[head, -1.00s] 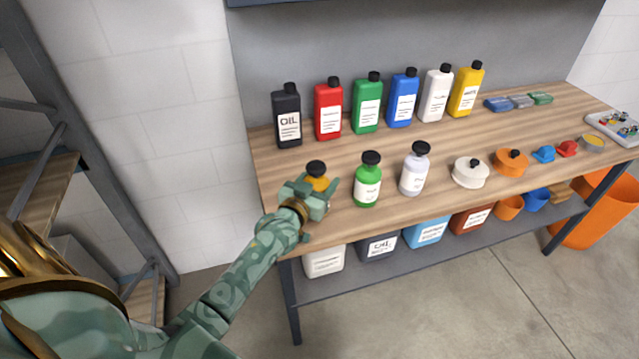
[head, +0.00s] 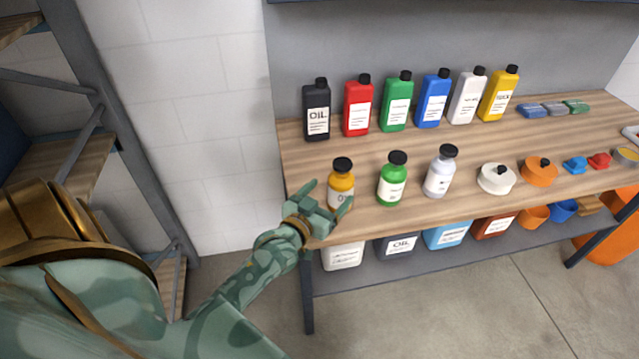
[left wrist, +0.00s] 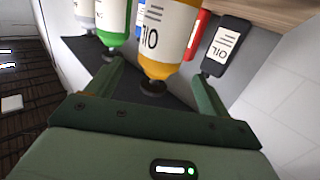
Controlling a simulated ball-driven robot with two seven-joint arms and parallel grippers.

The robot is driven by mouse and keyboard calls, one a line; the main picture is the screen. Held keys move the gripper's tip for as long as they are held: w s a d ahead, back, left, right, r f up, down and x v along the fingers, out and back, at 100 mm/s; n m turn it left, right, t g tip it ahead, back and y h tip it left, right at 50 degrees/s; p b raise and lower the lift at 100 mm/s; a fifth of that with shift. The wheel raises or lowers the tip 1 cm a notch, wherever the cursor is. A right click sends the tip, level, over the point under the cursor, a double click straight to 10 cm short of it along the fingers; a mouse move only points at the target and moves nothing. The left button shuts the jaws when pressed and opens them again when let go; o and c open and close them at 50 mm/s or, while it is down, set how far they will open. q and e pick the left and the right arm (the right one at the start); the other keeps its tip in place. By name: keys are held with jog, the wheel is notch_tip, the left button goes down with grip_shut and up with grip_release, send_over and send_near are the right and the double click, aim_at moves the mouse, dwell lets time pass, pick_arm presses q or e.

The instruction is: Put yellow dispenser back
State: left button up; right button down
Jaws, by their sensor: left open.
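The yellow dispenser (head: 341,187) is an amber-yellow bottle with a black cap and a white label. It stands upright on the wooden bench top, left of the green bottle (head: 392,182) in the front row. My left gripper (head: 325,204) is open just in front of it, apart from the bottle's body or nearly so. In the left wrist view the yellow dispenser (left wrist: 165,45) shows upside down beyond and between the open fingers (left wrist: 160,88). My right gripper is out of view.
A white bottle (head: 440,173) and round lidded pots stand further right in the row. Tall coloured bottles, from the black oil bottle (head: 317,112) to the yellow one (head: 499,95), line the back. A metal shelf rack (head: 120,130) stands at left.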

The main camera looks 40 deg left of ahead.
pick_arm(q)
jog(key=shift+s+d, duration=0.15)
jog(key=shift+s, duration=1.75)
